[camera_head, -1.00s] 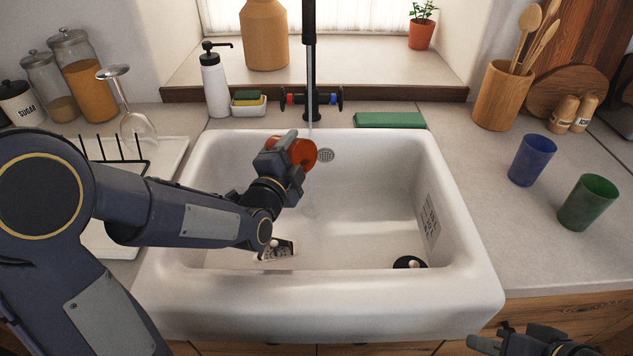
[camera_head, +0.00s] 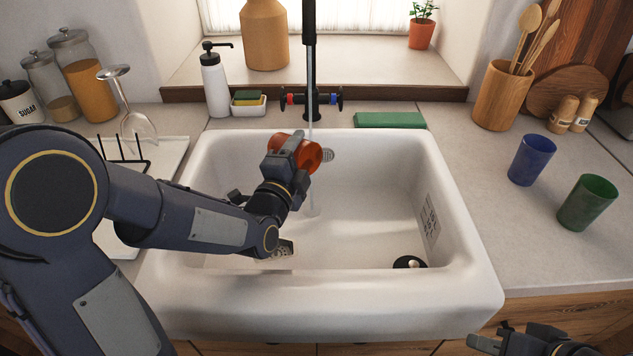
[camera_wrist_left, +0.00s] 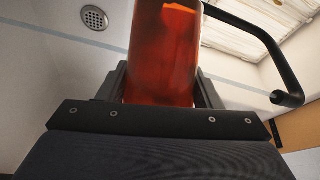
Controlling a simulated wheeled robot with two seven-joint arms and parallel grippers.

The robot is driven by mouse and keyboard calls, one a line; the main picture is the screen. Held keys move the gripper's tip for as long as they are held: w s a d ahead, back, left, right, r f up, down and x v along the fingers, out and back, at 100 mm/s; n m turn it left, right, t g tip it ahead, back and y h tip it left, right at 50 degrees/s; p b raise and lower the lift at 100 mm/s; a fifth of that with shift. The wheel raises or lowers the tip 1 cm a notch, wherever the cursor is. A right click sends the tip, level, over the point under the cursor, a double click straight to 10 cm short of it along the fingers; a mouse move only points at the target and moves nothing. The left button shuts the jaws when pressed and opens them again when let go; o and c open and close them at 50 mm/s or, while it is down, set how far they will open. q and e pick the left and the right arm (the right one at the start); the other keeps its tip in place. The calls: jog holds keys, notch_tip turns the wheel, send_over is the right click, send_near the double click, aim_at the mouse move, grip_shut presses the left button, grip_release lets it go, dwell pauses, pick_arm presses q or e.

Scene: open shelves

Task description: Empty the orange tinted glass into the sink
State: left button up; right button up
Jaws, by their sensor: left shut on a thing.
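The orange tinted glass (camera_head: 308,155) is held by my left gripper (camera_head: 290,153) above the left part of the white sink (camera_head: 350,310). It lies tilted well over in the head view. In the left wrist view the glass (camera_wrist_left: 165,50) stands between both fingers of my gripper (camera_wrist_left: 165,90); I cannot tell what is inside. My right gripper (camera_head: 530,342) is at the bottom right edge, partly cut off, over the counter front.
A blue glass (camera_head: 531,160) and a green glass (camera_head: 587,202) stand on the right counter. A drying rack with an upturned wine glass (camera_head: 128,105) is at left. The drain (camera_head: 328,155) is behind.

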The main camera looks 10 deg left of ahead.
aim_at(310, 143)
pick_arm(q)
jog(key=shift+s+d+r+m+t+h+b, duration=0.15)
jog(key=shift+d+r+m+t+h+b, duration=0.1)
jog(key=shift+m+b, duration=0.5)
jog(key=shift+s+d+r+m+t+h+b, duration=0.1)
jog(key=shift+d+r+m+t+h+b, duration=0.15)
jog(key=shift+m+b, duration=0.55)
jog(key=shift+s+d+r+m+t+h+b, duration=0.1)
jog(key=shift+s+d+m+t+h+b, duration=0.25)
jog(key=shift+m, duration=0.7)
dwell(0.6)
jog(key=shift+r+m+t+h, duration=0.25)
jog(key=shift+r+m, duration=0.65)
jog(key=shift+m, duration=0.2)
jog(key=shift+s+d+m+h+b, duration=0.1)
jog(key=shift+d+m+h+b, duration=0.1)
jog(key=shift+m+b, duration=0.35)
jog(key=shift+s+d+m+h+b, duration=0.1)
jog(key=shift+d+m+h+b, duration=0.1)
jog(key=shift+m+b, duration=0.35)
jog(key=shift+s+d+r+m+h, duration=0.1)
jog(key=shift+r+m+h, duration=0.15)
jog(key=shift+r+m, duration=0.25)
jog(key=shift+s+d+r+m+h, duration=0.1)
jog(key=shift+r+m+h, duration=0.15)
jog(key=shift+m, duration=0.35)
